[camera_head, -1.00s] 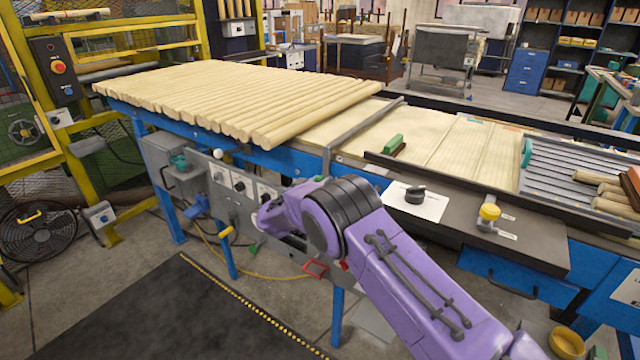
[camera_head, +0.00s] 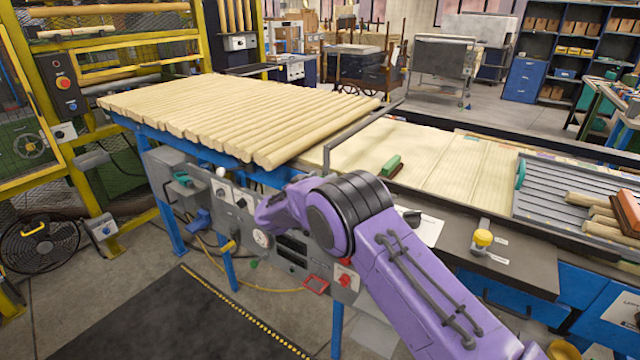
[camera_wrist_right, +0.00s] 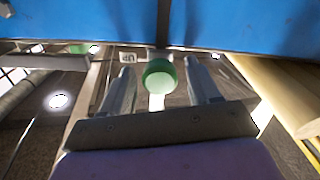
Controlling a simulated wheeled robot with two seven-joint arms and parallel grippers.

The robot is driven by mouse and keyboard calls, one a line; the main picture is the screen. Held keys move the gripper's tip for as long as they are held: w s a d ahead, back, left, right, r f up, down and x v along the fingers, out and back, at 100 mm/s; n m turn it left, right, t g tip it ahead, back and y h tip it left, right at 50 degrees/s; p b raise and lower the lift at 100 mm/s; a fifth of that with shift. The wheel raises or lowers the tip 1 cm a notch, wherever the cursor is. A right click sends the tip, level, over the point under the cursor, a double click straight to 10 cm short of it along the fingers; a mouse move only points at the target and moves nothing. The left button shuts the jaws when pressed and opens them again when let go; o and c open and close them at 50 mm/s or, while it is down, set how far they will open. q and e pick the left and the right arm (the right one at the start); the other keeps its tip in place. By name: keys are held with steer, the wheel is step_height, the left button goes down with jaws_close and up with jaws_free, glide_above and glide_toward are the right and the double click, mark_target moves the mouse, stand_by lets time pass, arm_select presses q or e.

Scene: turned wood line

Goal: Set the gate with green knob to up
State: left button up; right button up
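A round green knob (camera_wrist_right: 160,75) shows in the right wrist view, between the two fingers of my right gripper (camera_wrist_right: 158,72). The fingers are apart, with a gap visible on each side of the knob. The gate it belongs to cannot be made out, nor whether it is up or down. In the head view, my purple right arm (camera_head: 400,270) reaches to the grey control panel under the line; I cannot make out its fingertips there. A small green part (camera_head: 253,264) shows low by the panel. My left gripper is not in view.
Pale wood rods (camera_head: 240,110) lie on the blue-framed line. A yellow knob (camera_head: 482,238) sits on the dark ledge at right, with a grey ribbed tray (camera_head: 570,195) behind. A red knob (camera_head: 345,275) is on the panel beside my arm. A dark mat lies on the floor.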

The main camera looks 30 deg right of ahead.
steer(key=shift+s+a+f, duration=0.1)
steer(key=shift+f, duration=0.1)
steer(key=b+v, duration=0.2)
steer(key=v, duration=0.8)
steer(key=shift+a, duration=0.25)
